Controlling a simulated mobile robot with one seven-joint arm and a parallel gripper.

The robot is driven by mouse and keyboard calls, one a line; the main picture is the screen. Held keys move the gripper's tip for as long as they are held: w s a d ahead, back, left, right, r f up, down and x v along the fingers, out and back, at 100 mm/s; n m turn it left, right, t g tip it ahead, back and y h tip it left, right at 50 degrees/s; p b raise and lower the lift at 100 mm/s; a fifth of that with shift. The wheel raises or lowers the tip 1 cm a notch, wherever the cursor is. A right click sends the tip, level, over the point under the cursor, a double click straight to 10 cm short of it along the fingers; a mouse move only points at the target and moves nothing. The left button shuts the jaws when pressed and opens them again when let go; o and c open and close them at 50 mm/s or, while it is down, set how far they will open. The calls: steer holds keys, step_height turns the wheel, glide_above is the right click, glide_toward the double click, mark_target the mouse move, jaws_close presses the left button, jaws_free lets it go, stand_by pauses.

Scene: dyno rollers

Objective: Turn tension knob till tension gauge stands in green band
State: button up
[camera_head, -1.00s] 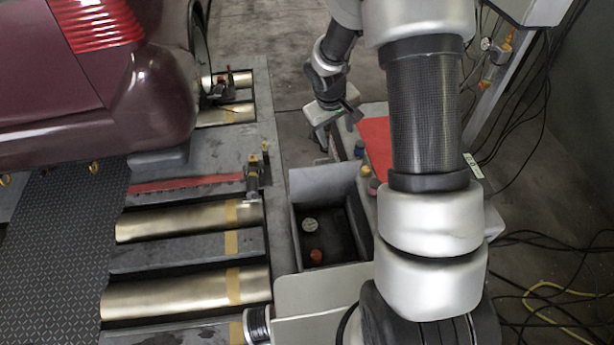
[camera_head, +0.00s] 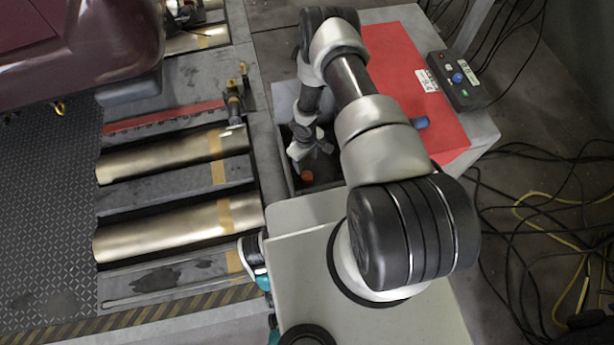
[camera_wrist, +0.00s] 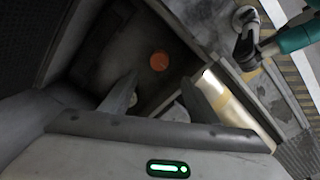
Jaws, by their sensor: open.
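The orange-red tension knob (camera_head: 307,177) sits low inside a dark open pit box. It also shows as an orange disc in the wrist view (camera_wrist: 159,61). My gripper (camera_head: 313,153) is over the pit, just behind the knob in the head view. In the wrist view its two fingers (camera_wrist: 160,77) are spread apart with nothing between them, and the knob appears just beyond the tips. The tension gauge is hidden by my gripper in the head view.
The pit walls (camera_head: 281,110) stand close around my gripper. Brass rollers (camera_head: 165,157) lie to the left, below a maroon car (camera_head: 75,50). To the right are a red-topped table (camera_head: 405,70) and a black control box (camera_head: 455,80). Cables lie on the right floor.

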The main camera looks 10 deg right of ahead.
mark_target(307, 176)
step_height(307, 176, down, 14)
steer(key=b, duration=0.4)
steer(key=shift+w+d, duration=0.1)
steer(key=shift+d, duration=0.05)
steer(key=shift+b, duration=0.35)
steer(key=c, duration=1)
